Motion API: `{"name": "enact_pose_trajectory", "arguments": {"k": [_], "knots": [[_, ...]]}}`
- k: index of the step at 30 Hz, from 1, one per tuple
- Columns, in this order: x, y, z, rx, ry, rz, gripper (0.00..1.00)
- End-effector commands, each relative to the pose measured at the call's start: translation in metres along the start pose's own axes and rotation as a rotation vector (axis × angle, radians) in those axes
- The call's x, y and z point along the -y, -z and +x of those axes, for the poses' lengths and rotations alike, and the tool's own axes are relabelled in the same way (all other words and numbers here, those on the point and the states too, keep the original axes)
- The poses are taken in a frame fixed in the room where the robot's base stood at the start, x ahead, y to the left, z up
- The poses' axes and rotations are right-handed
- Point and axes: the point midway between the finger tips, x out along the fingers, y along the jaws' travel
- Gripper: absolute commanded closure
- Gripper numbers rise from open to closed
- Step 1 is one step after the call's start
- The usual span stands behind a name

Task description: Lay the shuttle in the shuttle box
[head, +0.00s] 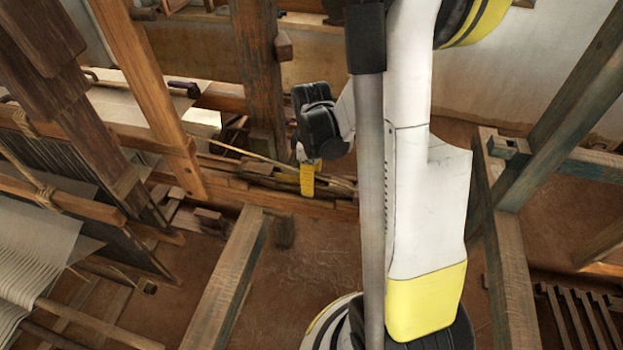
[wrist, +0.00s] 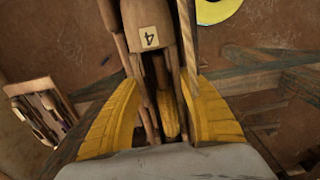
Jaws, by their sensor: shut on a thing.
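In the wrist view the two yellow fingers of my gripper (wrist: 160,82) close on a brown wooden piece (wrist: 157,72) with a dark hollow and a yellow wound part inside. It looks like the shuttle. A pale label marked 4 (wrist: 149,38) shows on the wood just beyond the fingertips; I cannot tell whether it belongs to the same piece. In the head view my gripper (head: 307,180) points down, near or over a bundle of wooden sticks, and the held piece cannot be made out. I cannot pick out the shuttle box with certainty.
Long sticks (head: 335,183) lie along a low wooden beam behind my gripper. Loom posts (head: 262,80) stand at the left and back. White warp (head: 35,250) stretches at the far left. A slatted wooden frame (head: 578,318) lies at the lower right. Brown floor (head: 300,265) is open below.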

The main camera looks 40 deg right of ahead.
Motion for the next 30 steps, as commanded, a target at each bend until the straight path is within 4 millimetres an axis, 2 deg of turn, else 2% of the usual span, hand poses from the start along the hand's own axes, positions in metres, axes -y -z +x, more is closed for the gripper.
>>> {"name": "enact_pose_trajectory", "arguments": {"k": [8,9,11,12,22,30], "knots": [[0.0,0.0,0.001,0.0,0.0,0.0,0.91],[0.0,0.0,0.001,0.0,0.0,0.0,0.48],[0.0,0.0,0.001,0.0,0.0,0.0,0.3],[0.0,0.0,0.001,0.0,0.0,0.0,0.27],[0.0,0.0,-0.001,0.0,0.0,0.0,0.27],[0.0,0.0,-0.022,0.0,0.0,0.0,0.27]]}}
